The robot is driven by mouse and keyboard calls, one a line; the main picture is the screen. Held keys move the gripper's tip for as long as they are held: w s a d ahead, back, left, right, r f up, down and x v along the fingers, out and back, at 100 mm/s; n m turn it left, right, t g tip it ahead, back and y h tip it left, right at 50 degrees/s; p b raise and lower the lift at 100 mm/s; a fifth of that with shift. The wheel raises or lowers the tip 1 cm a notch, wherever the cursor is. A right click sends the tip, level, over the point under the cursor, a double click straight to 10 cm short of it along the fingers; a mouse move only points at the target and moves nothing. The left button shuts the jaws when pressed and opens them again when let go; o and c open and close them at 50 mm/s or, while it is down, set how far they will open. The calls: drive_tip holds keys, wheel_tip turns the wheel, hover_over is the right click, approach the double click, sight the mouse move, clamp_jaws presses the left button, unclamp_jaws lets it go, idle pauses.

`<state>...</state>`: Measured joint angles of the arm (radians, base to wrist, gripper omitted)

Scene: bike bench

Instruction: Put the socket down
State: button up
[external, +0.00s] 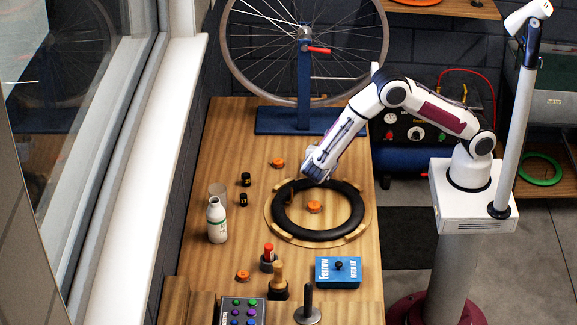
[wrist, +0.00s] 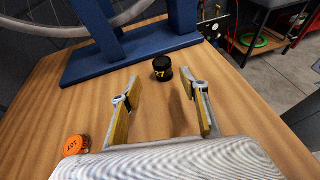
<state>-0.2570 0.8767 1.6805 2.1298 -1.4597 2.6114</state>
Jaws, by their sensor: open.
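A black socket (wrist: 162,69) with a yellow "27" stands upright on the wooden bench in the wrist view. It is just ahead of my gripper's fingertips (wrist: 160,83), with a gap to each finger. My gripper is open and empty. In the external view my gripper (external: 314,177) points down near the far edge of the black ring, and I cannot make out the "27" socket there. Two other small black pieces, one (external: 246,179) behind the other (external: 243,200), stand left of the ring; they look like sockets.
A blue wheel stand (external: 303,100) is beyond the socket. An orange piece (external: 278,163) is left of my gripper; it also shows in the wrist view (wrist: 75,145). A black ring (external: 279,223) lies on a round wooden board. A white bottle (external: 216,222) and blue box (external: 338,280) stand nearby.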

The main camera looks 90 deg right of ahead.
drive_tip(key=shift+x, duration=1.25)
drive_tip(key=shift+s, duration=0.1)
drive_tip(key=shift+s+x, duration=0.2)
drive_tip(key=shift+x, duration=2.4)
clamp_jaws()
